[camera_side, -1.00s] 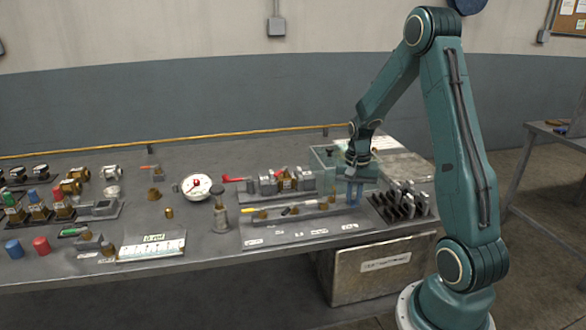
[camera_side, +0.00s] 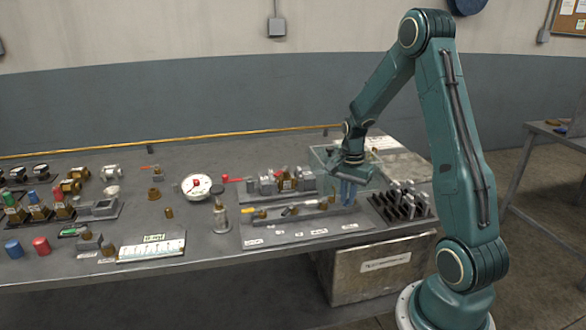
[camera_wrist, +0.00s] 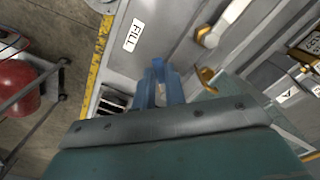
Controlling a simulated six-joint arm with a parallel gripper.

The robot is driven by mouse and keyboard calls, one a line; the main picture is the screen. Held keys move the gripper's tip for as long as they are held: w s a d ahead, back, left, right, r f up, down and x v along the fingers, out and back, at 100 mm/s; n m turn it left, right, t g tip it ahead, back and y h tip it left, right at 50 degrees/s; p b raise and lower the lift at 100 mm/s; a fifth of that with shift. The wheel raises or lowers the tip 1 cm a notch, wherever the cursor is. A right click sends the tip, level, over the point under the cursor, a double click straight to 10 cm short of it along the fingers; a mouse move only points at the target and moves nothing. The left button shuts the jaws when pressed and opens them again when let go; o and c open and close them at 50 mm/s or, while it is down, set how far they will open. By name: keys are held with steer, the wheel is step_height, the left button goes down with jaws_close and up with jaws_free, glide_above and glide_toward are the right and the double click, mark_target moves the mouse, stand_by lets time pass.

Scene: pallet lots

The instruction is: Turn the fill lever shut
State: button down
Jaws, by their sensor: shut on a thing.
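My gripper (camera_side: 348,192) is at the right end of the valve panel (camera_side: 290,241). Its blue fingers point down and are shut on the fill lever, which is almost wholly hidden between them. In the wrist view the fingertips (camera_wrist: 160,72) are close together beside the white FILL label (camera_wrist: 134,35). The lever's angle cannot be made out in either view.
Another valve's pale handle (camera_wrist: 236,11) and brass fitting lie right of the fingers in the wrist view. A clear box (camera_side: 325,155) stands behind my gripper. A black rack (camera_side: 400,205) of upright parts stands close on the right.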

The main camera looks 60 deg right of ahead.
steer(key=m, duration=0.1)
steer(key=w+m, duration=0.1)
steer(key=m, duration=0.2)
steer(key=shift+w+d+m, duration=0.25)
steer(key=shift+w+m, duration=0.05)
steer(key=shift+w, duration=0.05)
steer(key=shift+w+d+m, duration=0.2)
steer(key=shift+w+m, duration=0.1)
steer(key=shift+m, duration=0.7)
steer(key=shift+w+d+m, duration=0.15)
steer(key=shift+w+m, duration=0.1)
steer(key=shift+m, duration=0.75)
steer(key=c, duration=1.5)
jaws_free()
steer(key=shift+o, duration=0.2)
